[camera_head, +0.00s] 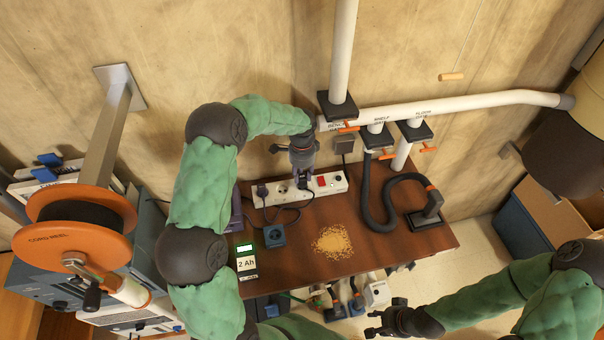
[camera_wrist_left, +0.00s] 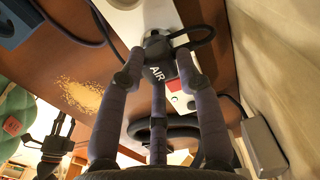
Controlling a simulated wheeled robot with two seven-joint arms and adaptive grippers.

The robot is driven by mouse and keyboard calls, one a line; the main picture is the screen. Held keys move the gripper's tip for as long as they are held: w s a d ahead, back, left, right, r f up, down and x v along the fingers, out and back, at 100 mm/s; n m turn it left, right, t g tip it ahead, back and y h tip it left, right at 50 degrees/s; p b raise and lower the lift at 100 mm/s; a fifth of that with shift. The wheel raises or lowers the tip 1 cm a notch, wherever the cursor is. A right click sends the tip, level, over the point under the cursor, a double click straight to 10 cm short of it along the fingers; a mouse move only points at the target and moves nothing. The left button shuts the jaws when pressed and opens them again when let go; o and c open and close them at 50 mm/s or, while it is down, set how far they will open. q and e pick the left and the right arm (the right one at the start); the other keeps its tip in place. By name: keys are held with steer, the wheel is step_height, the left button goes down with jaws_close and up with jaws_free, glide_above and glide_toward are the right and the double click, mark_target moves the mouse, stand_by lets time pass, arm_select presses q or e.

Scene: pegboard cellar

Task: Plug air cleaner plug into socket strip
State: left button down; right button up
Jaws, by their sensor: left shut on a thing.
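The white socket strip (camera_head: 330,184) lies along the back of the brown bench, with a red switch near its right end. A dark plug (camera_head: 262,191) sits at its left end. My left gripper (camera_head: 303,183) is over the strip, shut on the dark air cleaner plug, marked AIR (camera_wrist_left: 157,72) in the left wrist view. The plug is at the strip (camera_wrist_left: 150,18); its prongs are hidden, so I cannot tell whether they are in a socket. Its black cord loops beside it. My right gripper (camera_head: 385,318) is open and empty, off the bench's front edge.
A blue socket box (camera_head: 274,235), a green-lit meter (camera_head: 245,255) and a sawdust pile (camera_head: 332,242) are on the bench. A black hose (camera_head: 375,205) and white pipes (camera_head: 440,107) stand right and behind. An orange cord reel (camera_head: 75,235) is at left.

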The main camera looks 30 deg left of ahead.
arm_select(q)
steer(key=shift+f, duration=0.35)
stand_by(0.7)
steer(key=shift+r, duration=0.4)
stand_by(0.8)
steer(key=shift+f, duration=0.4)
stand_by(0.4)
steer(key=shift+r, duration=0.4)
stand_by(0.7)
steer(key=shift+f, duration=0.45)
stand_by(0.3)
steer(key=shift+r, duration=0.2)
steer(key=shift+r, duration=0.4)
stand_by(0.8)
steer(key=shift+r+p, duration=1.45)
steer(key=shift+r, duration=0.45)
